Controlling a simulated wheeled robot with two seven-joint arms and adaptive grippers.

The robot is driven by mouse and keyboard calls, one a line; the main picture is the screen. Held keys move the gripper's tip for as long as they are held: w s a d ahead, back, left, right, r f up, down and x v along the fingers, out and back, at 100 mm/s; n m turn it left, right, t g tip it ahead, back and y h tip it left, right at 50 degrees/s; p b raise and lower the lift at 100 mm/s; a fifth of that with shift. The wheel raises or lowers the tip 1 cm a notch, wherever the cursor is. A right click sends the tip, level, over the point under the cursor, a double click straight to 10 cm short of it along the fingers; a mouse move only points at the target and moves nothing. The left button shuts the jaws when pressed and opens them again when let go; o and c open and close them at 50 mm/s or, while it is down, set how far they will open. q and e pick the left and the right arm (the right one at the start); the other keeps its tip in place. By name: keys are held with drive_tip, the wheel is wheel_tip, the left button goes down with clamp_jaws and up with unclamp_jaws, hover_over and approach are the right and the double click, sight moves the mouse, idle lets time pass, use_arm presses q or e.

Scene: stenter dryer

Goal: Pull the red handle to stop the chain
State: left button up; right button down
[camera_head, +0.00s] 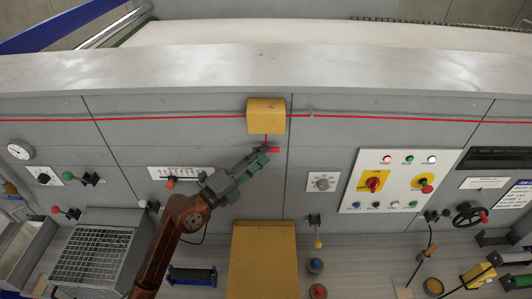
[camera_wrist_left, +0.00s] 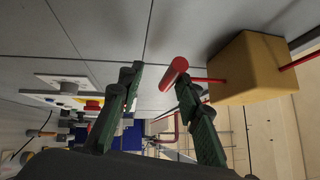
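The red handle (camera_head: 273,150) hangs on a short red stem below a yellow box (camera_head: 266,116) on the grey machine front. In the left wrist view the handle (camera_wrist_left: 174,74) is a red cylinder close to the fingertips, nearer the right finger, with the yellow box (camera_wrist_left: 248,68) to its right. My left gripper (camera_head: 264,156) is just below and left of the handle in the head view. Its green-black fingers stand apart in the wrist view (camera_wrist_left: 158,75), and nothing is clamped between them. Whether a finger touches the handle I cannot tell. My right gripper is not in view.
A red cord (camera_head: 180,117) runs along the panel through the yellow box. A control panel (camera_head: 400,180) with lamps and switches is at right, and a dial knob (camera_head: 322,182) is nearer. A slider scale (camera_head: 181,173) sits beside my left arm. Small levers line the lower front.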

use_arm(q)
drive_tip(key=v, duration=0.9)
drive_tip(key=shift+a, duration=0.3)
drive_tip(key=shift+s, duration=0.15)
